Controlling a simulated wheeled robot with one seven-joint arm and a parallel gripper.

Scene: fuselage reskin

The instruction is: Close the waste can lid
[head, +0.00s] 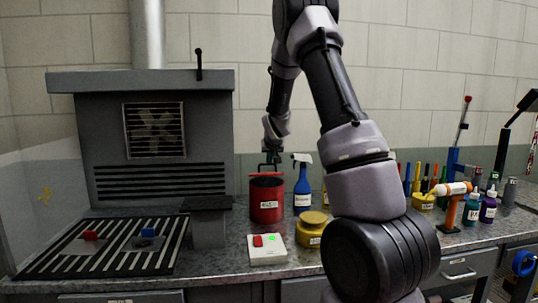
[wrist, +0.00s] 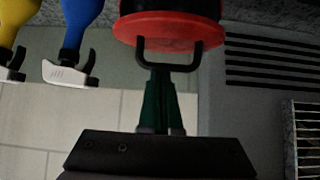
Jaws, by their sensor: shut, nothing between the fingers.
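The waste can (head: 267,205) is a red cylinder with a white label, standing upright on the bench. Its red lid (wrist: 160,32) lies across the can's top in the wrist view, with a black loop handle (wrist: 193,58) on it. I cannot tell whether the lid sits fully flush. My gripper (wrist: 160,74) is shut, its green fingers at the loop handle with nothing held between them. In the head view my gripper (head: 271,157) is just above the can. Whether the fingertips touch the handle or lid is unclear.
A grey vented hood (head: 155,180) with a slotted tray (head: 65,262) stands left of the can. A blue spray bottle (head: 302,190) and a yellow jar (head: 311,230) are close on the right. A white switch box (head: 267,250) is in front.

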